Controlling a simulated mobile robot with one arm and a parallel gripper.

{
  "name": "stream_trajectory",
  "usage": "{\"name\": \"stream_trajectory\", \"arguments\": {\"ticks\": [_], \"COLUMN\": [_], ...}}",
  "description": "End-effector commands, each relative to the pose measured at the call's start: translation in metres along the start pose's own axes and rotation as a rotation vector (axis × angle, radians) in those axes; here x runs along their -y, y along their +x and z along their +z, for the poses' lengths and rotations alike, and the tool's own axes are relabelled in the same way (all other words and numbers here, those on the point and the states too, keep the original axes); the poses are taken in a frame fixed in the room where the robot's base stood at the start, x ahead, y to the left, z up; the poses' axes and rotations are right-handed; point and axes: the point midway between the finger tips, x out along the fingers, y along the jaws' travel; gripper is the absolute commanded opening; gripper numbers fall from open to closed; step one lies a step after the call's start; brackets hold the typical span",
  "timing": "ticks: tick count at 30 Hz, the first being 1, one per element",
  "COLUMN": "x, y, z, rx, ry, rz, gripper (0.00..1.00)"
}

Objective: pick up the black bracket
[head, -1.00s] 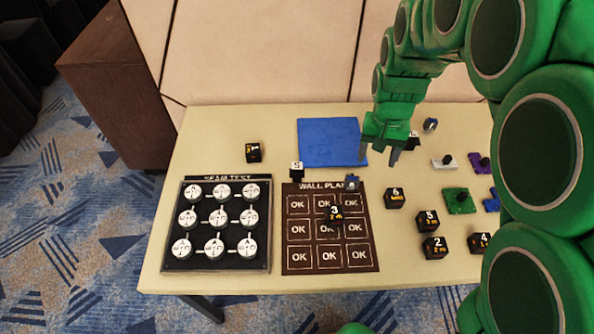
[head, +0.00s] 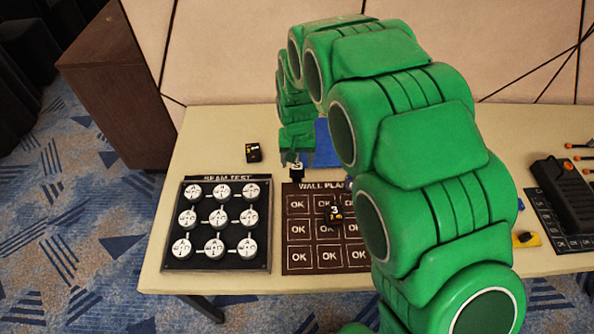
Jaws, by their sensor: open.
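My gripper (head: 297,162) is open, pointing down over the table behind the plan board. Its fingers are on either side of a small black block with a white numbered face (head: 296,172), and I cannot tell whether they touch it. I cannot make out the black bracket for certain now. My green arm covers the middle right of the table, where a small dark piece showed earlier near the blue mat.
The table (head: 163,240) holds a beam test board (head: 176,262) with white discs, a wall plan board (head: 291,262) bearing a black cube (head: 334,214), another black cube (head: 253,153), a partly hidden blue mat (head: 325,150) and a black device (head: 566,193) at right.

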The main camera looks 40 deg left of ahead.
Motion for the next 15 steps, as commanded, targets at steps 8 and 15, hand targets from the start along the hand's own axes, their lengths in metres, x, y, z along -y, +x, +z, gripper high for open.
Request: {"name": "stream_trajectory", "arguments": {"ticks": [8,15], "x": [0.0,0.002], "y": [0.019,0.048], "z": [0.001,0.003], "rx": [0.003,0.006], "ry": [0.0,0.0], "rz": [0.001,0.002], "gripper": [0.66,0.66]}}
